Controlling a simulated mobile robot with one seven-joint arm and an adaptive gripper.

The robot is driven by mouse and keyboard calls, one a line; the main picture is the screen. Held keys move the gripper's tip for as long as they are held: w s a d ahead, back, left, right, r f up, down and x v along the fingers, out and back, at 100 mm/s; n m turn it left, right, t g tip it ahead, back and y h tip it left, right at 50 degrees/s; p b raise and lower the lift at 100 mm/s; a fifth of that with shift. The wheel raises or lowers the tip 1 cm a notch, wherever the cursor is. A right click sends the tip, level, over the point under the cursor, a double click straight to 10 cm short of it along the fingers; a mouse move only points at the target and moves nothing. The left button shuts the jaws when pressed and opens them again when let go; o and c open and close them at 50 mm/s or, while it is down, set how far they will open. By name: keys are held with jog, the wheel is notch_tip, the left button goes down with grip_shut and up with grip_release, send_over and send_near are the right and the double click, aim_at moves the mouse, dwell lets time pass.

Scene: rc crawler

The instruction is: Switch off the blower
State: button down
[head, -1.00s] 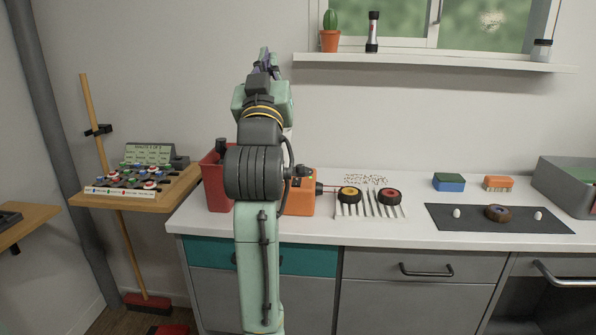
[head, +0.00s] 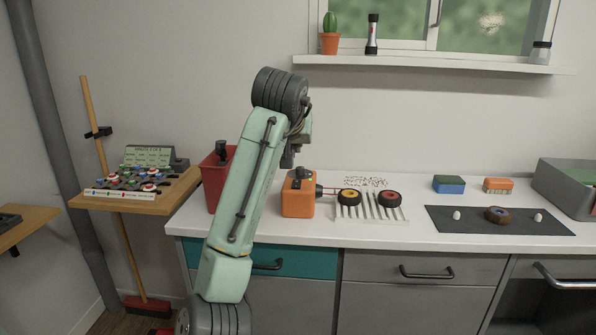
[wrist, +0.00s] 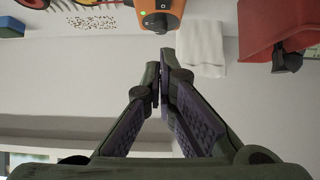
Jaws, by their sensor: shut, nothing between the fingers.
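In the head view my arm hides most of the gripper, near the counter's back left.
A red bin (head: 211,178) stands left of the blower. Two wheels, yellow-hubbed (head: 349,198) and red-hubbed (head: 388,200), lie on a white rack to its right. A white cloth-like thing (wrist: 200,45) is near the blower. A window shelf (head: 440,65) runs above.

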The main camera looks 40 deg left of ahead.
jog(key=p, duration=0.3)
send_over(298, 184)
jog(key=s, duration=0.1)
jog(key=f, duration=0.5)
jog(key=shift+d, duration=0.2)
jog(key=f, duration=0.3)
jog(key=shift+w+a+f+p, duration=0.2)
jog(key=shift+w+f+p, duration=0.1)
jog(key=shift+w, duration=0.1)
jog(key=shift+f, duration=0.55)
